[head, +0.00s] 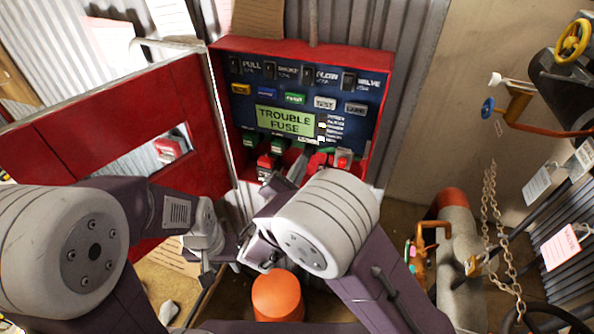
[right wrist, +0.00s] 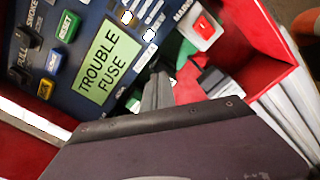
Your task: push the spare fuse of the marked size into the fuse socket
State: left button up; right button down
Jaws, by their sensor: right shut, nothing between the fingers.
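The open red alarm panel (head: 375,140) shows a green display (head: 285,119) reading "TROUBLE FUSE", which also shows in the right wrist view (right wrist: 107,62). My right gripper (head: 297,168) is at the panel's lower part. Its fingers (right wrist: 158,90) are shut and empty, below the display and in front of the panel face. A dark grey block (right wrist: 213,82) lies just right of the fingers in the right wrist view. I cannot make out a spare fuse, a size mark or the fuse socket; my right arm hides part of the lower panel. My left gripper (head: 207,278) hangs low, left of the panel, its jaws unclear.
The red door (head: 110,120) stands open at the left. A red button on a white square (right wrist: 203,27) is close to my right fingers. An orange cylinder (head: 278,297) stands below. Pipes, a chain (head: 490,220) and tags are at the right.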

jog(key=shift+x, duration=1.05)
dwell(0.4)
jog(key=b+v, duration=0.3)
jog(key=v, duration=0.9)
jog(key=shift+s, duration=0.1)
